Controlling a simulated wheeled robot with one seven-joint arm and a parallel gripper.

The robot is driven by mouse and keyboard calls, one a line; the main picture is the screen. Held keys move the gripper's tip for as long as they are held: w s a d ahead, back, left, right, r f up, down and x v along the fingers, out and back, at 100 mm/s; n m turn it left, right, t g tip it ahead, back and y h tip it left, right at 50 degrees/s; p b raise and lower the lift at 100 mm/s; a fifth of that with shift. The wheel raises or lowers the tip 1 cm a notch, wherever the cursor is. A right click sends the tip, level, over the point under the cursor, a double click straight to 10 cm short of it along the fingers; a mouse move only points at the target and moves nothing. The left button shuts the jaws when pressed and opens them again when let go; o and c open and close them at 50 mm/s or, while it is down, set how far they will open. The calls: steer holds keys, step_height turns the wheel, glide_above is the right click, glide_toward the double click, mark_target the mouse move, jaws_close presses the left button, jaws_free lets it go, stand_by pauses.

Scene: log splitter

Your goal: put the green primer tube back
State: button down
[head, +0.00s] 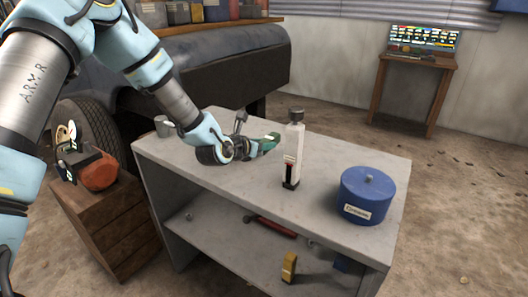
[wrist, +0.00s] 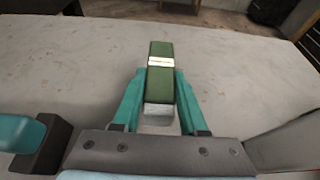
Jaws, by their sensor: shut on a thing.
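The green primer tube (wrist: 160,80) is a blocky dark green piece with a pale label band and a whitish near end. It lies between the two teal fingers of my gripper (wrist: 161,88) in the wrist view. In the head view my gripper (head: 261,148) is over the grey bench, left of a white bottle, with the green tube (head: 272,138) at its tip. Whether the tube touches the bench top is hard to tell. The far end of the tube points away from my wrist.
The white bottle (head: 294,140) with a dark cap stands close to the right of my gripper. A blue labelled canister (head: 367,195) stands at the right of the grey bench (head: 235,185). A small metal cup (head: 163,126) is at the back left. The front bench top is clear.

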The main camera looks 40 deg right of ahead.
mark_target(264, 154)
steer(key=shift+f+p, duration=0.3)
steer(key=shift+f, duration=1.4)
steer(key=shift+f, duration=0.15)
steer(key=shift+c, duration=2.2)
jaws_free()
steer(key=shift+a+r, duration=0.15)
steer(key=shift+r, duration=0.05)
steer(key=b+v, duration=0.2)
steer(key=v, duration=0.9)
steer(key=shift+a+r, duration=0.25)
steer(key=shift+a, duration=0.05)
